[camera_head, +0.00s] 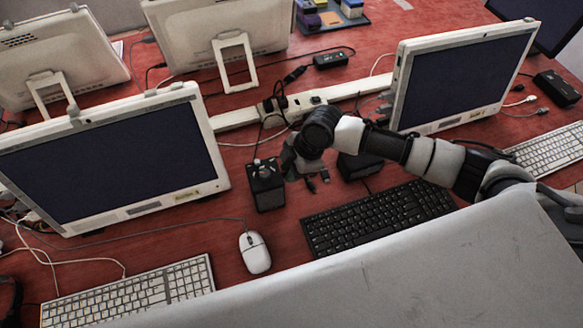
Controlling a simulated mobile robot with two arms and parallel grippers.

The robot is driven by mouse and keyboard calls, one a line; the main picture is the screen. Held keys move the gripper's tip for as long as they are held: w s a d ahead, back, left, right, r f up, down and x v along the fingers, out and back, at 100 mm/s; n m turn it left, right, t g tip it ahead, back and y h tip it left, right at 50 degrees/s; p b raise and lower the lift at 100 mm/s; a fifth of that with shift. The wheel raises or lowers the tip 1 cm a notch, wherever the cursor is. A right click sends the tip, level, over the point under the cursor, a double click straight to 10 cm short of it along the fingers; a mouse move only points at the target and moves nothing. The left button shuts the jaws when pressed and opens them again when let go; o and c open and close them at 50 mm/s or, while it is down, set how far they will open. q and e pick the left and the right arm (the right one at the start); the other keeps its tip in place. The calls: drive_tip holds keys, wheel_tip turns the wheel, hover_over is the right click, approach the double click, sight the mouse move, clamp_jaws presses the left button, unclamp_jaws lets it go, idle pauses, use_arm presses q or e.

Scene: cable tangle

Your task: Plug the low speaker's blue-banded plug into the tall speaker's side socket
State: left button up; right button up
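The tall speaker (265,187) is a black box standing upright on the red desk between the left monitor and the black keyboard. The low speaker (358,166) is a squat black box to its right, partly hidden under my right arm. My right gripper (303,172) points down just right of the tall speaker's upper side. Its fingers are small and dark, and I cannot tell whether they are open or shut. Small dark plug-like ends (311,186) show just below it; no blue band can be made out. The side socket is not visible. My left gripper is not in view.
A black keyboard (378,217) lies in front of the low speaker, and a white mouse (255,252) in front of the tall one. A white power strip (235,118) with cables runs behind. Monitors stand left (110,165) and right (460,80).

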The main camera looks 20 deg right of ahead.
drive_tip(key=o, duration=0.3)
drive_tip(key=b+v, duration=0.1)
drive_tip(key=v, duration=0.9)
drive_tip(key=shift+d+r, duration=0.1)
drive_tip(key=shift+r, duration=0.3)
